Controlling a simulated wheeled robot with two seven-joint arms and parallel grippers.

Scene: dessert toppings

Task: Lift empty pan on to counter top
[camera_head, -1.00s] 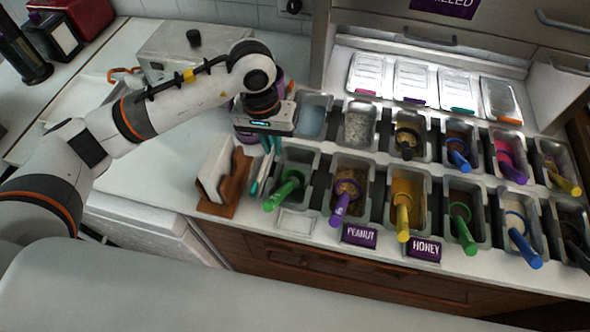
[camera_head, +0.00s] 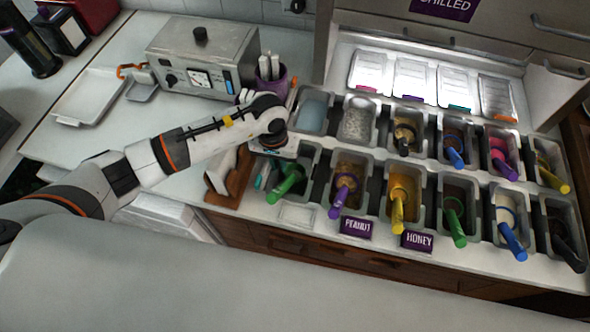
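Two rows of metal pans are set in the counter. The front-left pan (camera_head: 308,160) has a green-handled spoon (camera_head: 287,184) in it; its inside is partly hidden, and I cannot tell whether it is empty. My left gripper (camera_head: 262,178) points down at the left edge of this pan. The counter top (camera_head: 160,118) is bare to the left. My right gripper is out of view.
A wooden holder (camera_head: 238,183) stands just left of the gripper. Behind are a metal appliance (camera_head: 200,45) with knobs and a purple cup (camera_head: 274,88). A white tray (camera_head: 88,95) lies at the left. Neighbouring pans hold toppings and spoons.

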